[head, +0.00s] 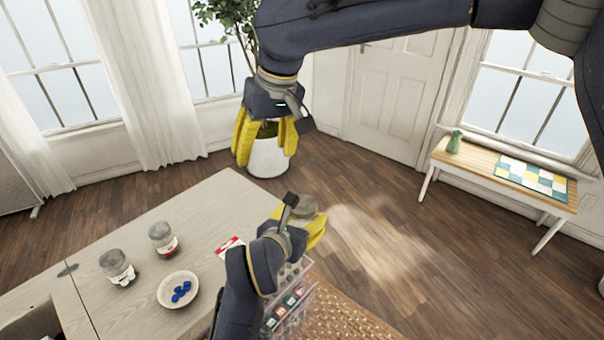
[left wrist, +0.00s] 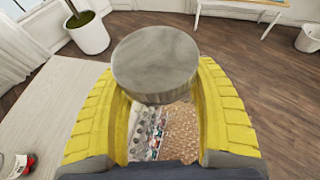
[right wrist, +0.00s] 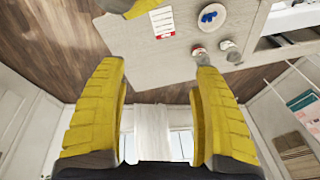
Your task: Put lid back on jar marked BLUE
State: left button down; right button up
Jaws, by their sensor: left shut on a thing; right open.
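A round grey lid-like disc (left wrist: 155,62) is between the yellow fingers of my left gripper (head: 303,222), which is shut on it; the disc also shows in the head view (head: 302,204). It is held in the air beyond the table's right edge. I cannot read a colour name on either. My right gripper (head: 265,150) is open and empty, high above the floor beyond the table.
A bowl (head: 163,294) of blue pieces stands in front of the jars. A red and white card (head: 229,246) lies near the table's right edge. A clear compartment box (head: 292,312) is below my left gripper, partly hidden. The middle of the table (head: 205,225) is clear.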

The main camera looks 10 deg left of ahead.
jog(key=n, duration=0.5)
jog(key=n+g+h, duration=0.1)
jog(key=n+h, duration=0.1)
jog(key=n, duration=1.9)
send_over(303, 204)
jog(key=a, duration=0.2)
jog(key=f, duration=0.3)
jog(key=shift+s+a+f, duration=0.15)
jog(key=shift+a+f, duration=0.05)
jog(key=shift+f, duration=0.2)
jog(key=n, duration=0.3)
jog(key=d+n, duration=0.1)
jog(key=shift+f+n, duration=0.4)
jog(key=n, duration=0.3)
jog(key=d+n+h, duration=0.1)
jog(key=shift+d+f+n, duration=0.1)
jog(key=shift+f+n, duration=0.2)
jog(key=shift+f, duration=0.05)
jog(key=shift+w+f, duration=0.2)
jog(key=shift+f, duration=3.8)
